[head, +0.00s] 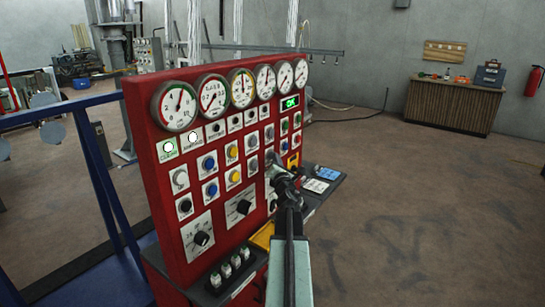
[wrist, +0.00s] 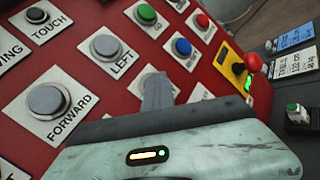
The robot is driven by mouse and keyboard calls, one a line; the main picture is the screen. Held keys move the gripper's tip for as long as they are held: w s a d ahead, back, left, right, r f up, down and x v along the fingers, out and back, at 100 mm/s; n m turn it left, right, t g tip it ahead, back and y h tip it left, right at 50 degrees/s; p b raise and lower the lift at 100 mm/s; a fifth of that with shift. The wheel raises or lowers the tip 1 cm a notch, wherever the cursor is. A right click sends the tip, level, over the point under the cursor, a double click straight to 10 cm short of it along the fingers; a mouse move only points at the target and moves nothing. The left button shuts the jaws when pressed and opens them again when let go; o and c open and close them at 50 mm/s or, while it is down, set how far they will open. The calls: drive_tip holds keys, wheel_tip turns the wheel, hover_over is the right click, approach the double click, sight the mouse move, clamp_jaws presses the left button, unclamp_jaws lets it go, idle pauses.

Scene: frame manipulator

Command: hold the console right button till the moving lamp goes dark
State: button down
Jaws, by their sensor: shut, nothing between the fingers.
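My gripper (head: 283,178) reaches over the lower right of the red console (head: 150,105) with its fingers shut and empty. In the wrist view its fingertips (wrist: 157,90) lie over a white-plated button (wrist: 147,73), hiding most of its face and its label. I cannot tell whether the fingers touch or press it. The grey LEFT button (wrist: 106,47) and FORWARD button (wrist: 46,102) are clear of the fingers. Several others look dark; I cannot read which is the moving lamp.
Round gauges (head: 212,95) line the console top, above a green display (head: 290,102). A blue rail (head: 95,160) stands left; floor at right is free.

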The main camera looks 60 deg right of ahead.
drive_tip(key=shift+s, duration=0.75)
drive_tip(key=s, duration=0.5)
idle(0.4)
